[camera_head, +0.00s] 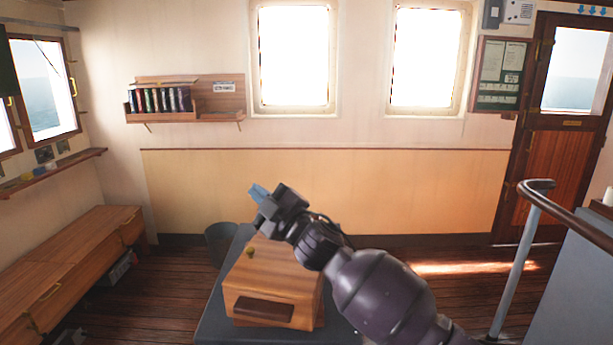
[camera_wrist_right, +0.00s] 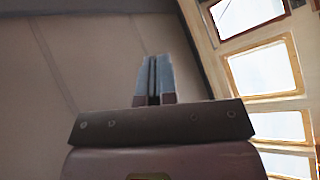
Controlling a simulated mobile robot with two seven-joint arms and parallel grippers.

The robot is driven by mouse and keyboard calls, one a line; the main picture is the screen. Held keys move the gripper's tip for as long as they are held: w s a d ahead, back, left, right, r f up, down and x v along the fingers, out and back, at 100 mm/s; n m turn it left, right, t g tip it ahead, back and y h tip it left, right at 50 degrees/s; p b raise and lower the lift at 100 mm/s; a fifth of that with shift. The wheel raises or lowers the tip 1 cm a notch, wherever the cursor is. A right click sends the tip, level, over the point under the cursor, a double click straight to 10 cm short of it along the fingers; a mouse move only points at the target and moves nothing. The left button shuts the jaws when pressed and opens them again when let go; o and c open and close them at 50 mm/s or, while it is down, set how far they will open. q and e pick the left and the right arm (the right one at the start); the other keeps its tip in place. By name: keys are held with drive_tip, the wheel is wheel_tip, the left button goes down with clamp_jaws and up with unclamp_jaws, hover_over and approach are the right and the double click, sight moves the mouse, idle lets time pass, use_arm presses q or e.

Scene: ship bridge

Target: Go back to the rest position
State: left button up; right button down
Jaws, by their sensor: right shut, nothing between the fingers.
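My right gripper (camera_head: 258,193) is raised in front of me in the head view, with its arm coming in from the lower right. Its blue-grey fingers point up and to the left. In the right wrist view the fingers (camera_wrist_right: 154,80) are pressed together with nothing between them. The gripper appears above or in front of a wooden box (camera_head: 272,283) and hides part of its top; I cannot tell the gap. My left gripper is not in view.
The box stands on a dark grey stand (camera_head: 215,310). A bin (camera_head: 219,240) is behind it. A wooden bench (camera_head: 70,260) runs along the left. A metal handrail (camera_head: 525,250) stands at the right. Wooden floor (camera_head: 160,290) is free between bench and stand.

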drive_tip(key=s+d+f+m+t+h, duration=0.1)
drive_tip(key=s+d+f+m+h, duration=0.35)
drive_tip(key=d+f, duration=0.35)
drive_tip(key=s+d+f+m+h, duration=0.3)
drive_tip(key=d+f+m, duration=0.2)
drive_tip(key=d+f, duration=0.3)
drive_tip(key=s+d+f+m+t+h, duration=0.1)
drive_tip(key=s+d+f+m+h, duration=0.35)
drive_tip(key=d+f, duration=0.35)
drive_tip(key=s+d+f+m+g+h, duration=0.2)
drive_tip(key=s+d+f, duration=0.4)
drive_tip(key=s+f, duration=0.3)
drive_tip(key=s+d+f+m+g+h, duration=0.2)
drive_tip(key=s+d+f, duration=0.4)
drive_tip(key=s+f, duration=0.4)
drive_tip(key=s+m+g, duration=0.1)
drive_tip(key=s, duration=0.3)
drive_tip(key=shift+d, duration=0.4)
